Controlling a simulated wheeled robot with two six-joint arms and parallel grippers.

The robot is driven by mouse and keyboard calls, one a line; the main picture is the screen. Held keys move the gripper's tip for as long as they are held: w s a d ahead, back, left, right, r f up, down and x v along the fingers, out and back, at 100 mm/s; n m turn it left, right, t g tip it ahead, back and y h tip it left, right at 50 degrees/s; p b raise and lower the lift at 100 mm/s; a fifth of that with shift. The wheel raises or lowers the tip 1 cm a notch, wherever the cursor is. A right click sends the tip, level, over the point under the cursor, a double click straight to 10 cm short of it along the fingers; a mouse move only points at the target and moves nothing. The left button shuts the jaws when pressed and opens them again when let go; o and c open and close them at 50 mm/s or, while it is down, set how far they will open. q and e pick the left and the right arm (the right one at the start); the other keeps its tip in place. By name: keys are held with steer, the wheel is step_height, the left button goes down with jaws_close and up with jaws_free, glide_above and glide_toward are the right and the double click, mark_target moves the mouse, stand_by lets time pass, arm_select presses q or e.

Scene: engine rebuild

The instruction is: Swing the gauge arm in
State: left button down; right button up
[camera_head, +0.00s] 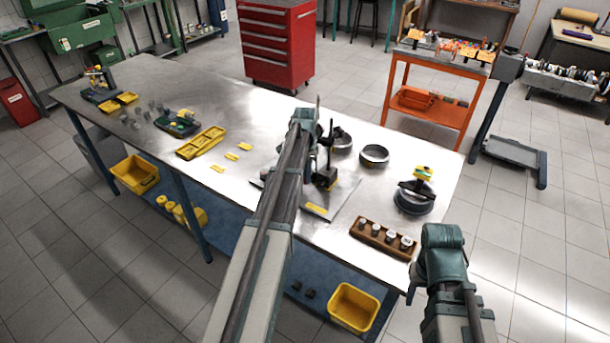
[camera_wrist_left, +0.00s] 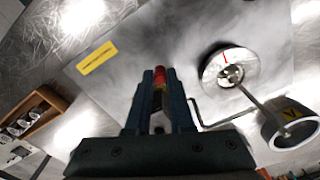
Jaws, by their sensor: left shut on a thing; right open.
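My left gripper (camera_wrist_left: 160,100) is shut on a slim red-tipped piece (camera_wrist_left: 160,76), which shows between its fingertips in the left wrist view. A bent thin rod runs beside the fingers towards a round dial (camera_wrist_left: 229,70). The dial is joined by a rod to a ring-shaped part with a yellow label (camera_wrist_left: 289,128). In the head view my left arm covers much of the gauge stand (camera_head: 327,165), a dark upright on a grey plate (camera_head: 343,197). My right gripper (camera_head: 412,288) is low beside the table's right front corner; its fingers are mostly hidden, and it holds nothing visible.
Dark rings (camera_head: 374,155) and a round part with a yellow top (camera_head: 416,192) stand on the steel table (camera_head: 240,105) to the right. A wooden block with several pistons (camera_head: 384,237) lies near the front edge. A yellow tray (camera_head: 200,142) lies left; clear steel is behind it.

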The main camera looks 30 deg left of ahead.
arm_select(q)
steer(key=c, duration=0.8)
jaws_free()
step_height(320, 180, up, 14)
steer(key=p, duration=1.3)
steer(key=shift+f+p, duration=0.1)
steer(key=shift+p, duration=0.3)
